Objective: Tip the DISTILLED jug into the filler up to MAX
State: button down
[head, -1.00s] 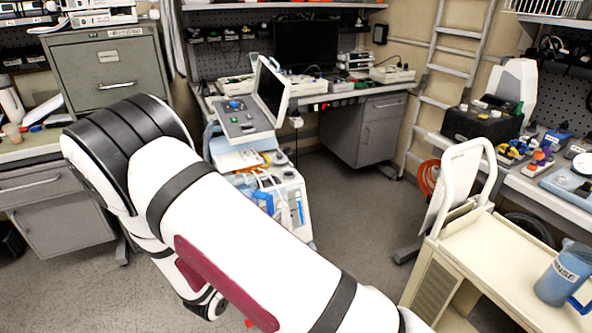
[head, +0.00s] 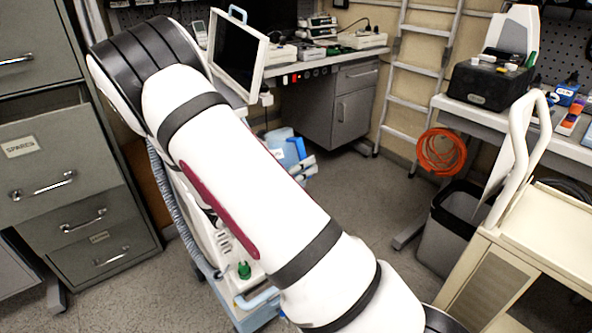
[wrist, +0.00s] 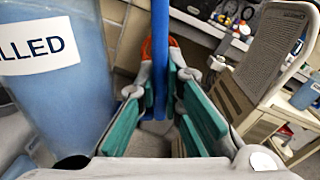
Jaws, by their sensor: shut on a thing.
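The jug (wrist: 55,105), blue-filled with a white label ending in "LLED", fills the left of the wrist view. Its blue handle (wrist: 160,50) stands upright between the teal finger pads of my gripper (wrist: 160,80), which is shut on it. The jug's top and spout are out of frame. A green cap (head: 244,270) shows low on the machine. I cannot make out the filler or a MAX mark.
A grey drawer cabinet (head: 65,150) stands close on the left. A cream cart (head: 550,225) and a grey bin (head: 452,230) are at right. In the wrist view, another blue jug (wrist: 306,93) stands at the right. Open floor (head: 365,210) lies between machine and bin.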

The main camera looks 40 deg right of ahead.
aim_at(304, 148)
jog(key=shift+w+d+f+g, duration=0.2)
jog(key=shift+d+g, duration=0.1)
jog(key=shift+d, duration=0.25)
jog(key=shift+s+f+n+b, duration=0.15)
jog(key=shift+f+n+b, duration=0.15)
jog(key=shift+f+n, duration=0.1)
jog(key=shift+r+n, duration=0.1)
jog(key=shift+n, duration=0.5)
jog(key=shift+r+n+p, duration=0.25)
jog(key=shift+n+p, duration=0.1)
jog(key=shift+n, duration=0.35)
jog(key=shift+r+n+p, duration=0.3)
jog(key=shift+r+n, duration=0.1)
jog(key=shift+n, duration=0.2)
jog(key=shift+w+r+n+p, duration=0.4)
jog(key=shift+r+n+p, duration=0.2)
jog(key=shift+r+p, duration=0.45)
jog(key=shift+w+r+n+p, duration=0.25)
jog(key=shift+r+n+p, duration=0.25)
jog(key=shift+p, duration=0.25)
jog(key=shift+w+r+n+p, duration=0.25)
jog(key=shift+r+n+p, duration=0.25)
jog(key=shift+p, duration=0.2)
